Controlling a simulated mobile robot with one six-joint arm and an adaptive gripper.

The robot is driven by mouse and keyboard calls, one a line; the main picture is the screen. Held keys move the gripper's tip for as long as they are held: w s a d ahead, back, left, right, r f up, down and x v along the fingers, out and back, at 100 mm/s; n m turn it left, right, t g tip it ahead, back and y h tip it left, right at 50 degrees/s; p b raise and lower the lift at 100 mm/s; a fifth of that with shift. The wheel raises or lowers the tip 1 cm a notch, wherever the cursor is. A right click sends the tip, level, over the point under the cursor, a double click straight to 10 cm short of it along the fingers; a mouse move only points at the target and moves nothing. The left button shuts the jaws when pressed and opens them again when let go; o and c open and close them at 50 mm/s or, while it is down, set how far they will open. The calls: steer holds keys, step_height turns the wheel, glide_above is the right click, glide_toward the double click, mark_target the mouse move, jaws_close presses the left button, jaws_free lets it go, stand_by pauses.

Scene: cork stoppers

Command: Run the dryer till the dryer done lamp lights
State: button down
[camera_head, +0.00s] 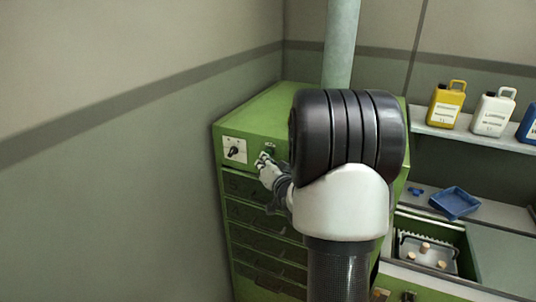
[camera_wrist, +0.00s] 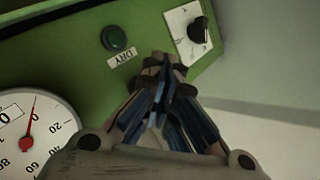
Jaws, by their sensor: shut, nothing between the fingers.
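The green dryer cabinet (camera_head: 270,108) stands in the corner, with several drawers or slots down its front. A black knob on a white scale plate (camera_head: 234,150) is at the front's upper left; the knob also shows in the wrist view (camera_wrist: 200,30). A round dark green button or lamp (camera_wrist: 114,38) with an upside-down DRY label (camera_wrist: 122,57) is beside it and looks unlit. My gripper (camera_head: 264,160) is at the panel, shut and empty. In the wrist view its fingertips (camera_wrist: 163,62) are between the DRY label and the knob plate; contact cannot be told.
A round gauge with a red needle (camera_wrist: 32,135) shows at the wrist view's left. A grey pipe (camera_head: 341,45) rises behind the cabinet. To the right are a blue tray (camera_head: 455,203), a tray of corks (camera_head: 425,265) and shelved jugs (camera_head: 446,105). My arm hides the cabinet's right part.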

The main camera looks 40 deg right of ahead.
steer(key=shift+w+d, duration=0.15)
steer(key=shift+d, duration=0.3)
stand_by(0.4)
steer(key=shift+a, duration=0.1)
steer(key=shift+s+a+b, duration=0.3)
steer(key=shift+a+b, duration=0.05)
steer(key=shift+a, duration=0.35)
steer(key=shift+s+a+b, duration=0.25)
steer(key=shift+s+a, duration=0.1)
steer(key=shift+a, duration=0.45)
steer(key=shift+s+a+b, duration=0.3)
steer(key=shift+a, duration=0.45)
steer(key=shift+s+a+b, duration=0.25)
steer(key=shift+s+a, duration=0.1)
steer(key=shift+a, duration=0.45)
steer(key=shift+a+r, duration=0.1)
